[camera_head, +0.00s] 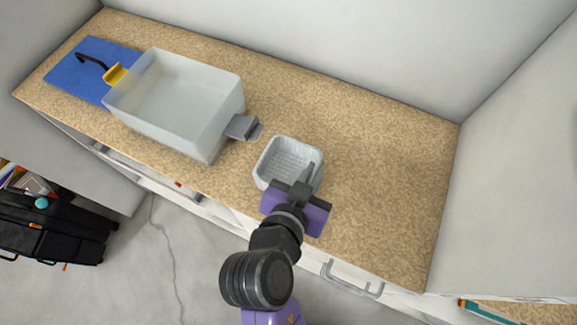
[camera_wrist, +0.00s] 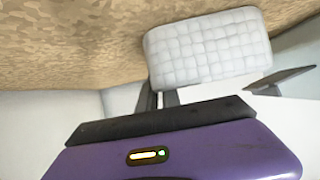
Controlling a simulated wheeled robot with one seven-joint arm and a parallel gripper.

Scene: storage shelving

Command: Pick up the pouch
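Nothing in view is plainly a pouch. A small grey item with a flat flap (camera_head: 243,127) lies beside the clear bin, and I cannot tell if it is the pouch. My gripper (camera_head: 295,178) is at the near right side of a white woven basket (camera_head: 272,160), with one finger over its rim. In the wrist view, my gripper (camera_wrist: 215,90) shows its dark fingers apart, with the basket (camera_wrist: 208,45) just beyond them. Nothing shows held between the fingers. The near side of the basket is partly hidden by my gripper in the head view.
A large translucent bin (camera_head: 160,125) stands on the left of the speckled counter (camera_head: 385,165). Behind it are a blue board (camera_head: 70,77), a black curved item (camera_head: 92,60) and a yellow item (camera_head: 115,74). The counter right of the basket is clear. Walls bound the back and right.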

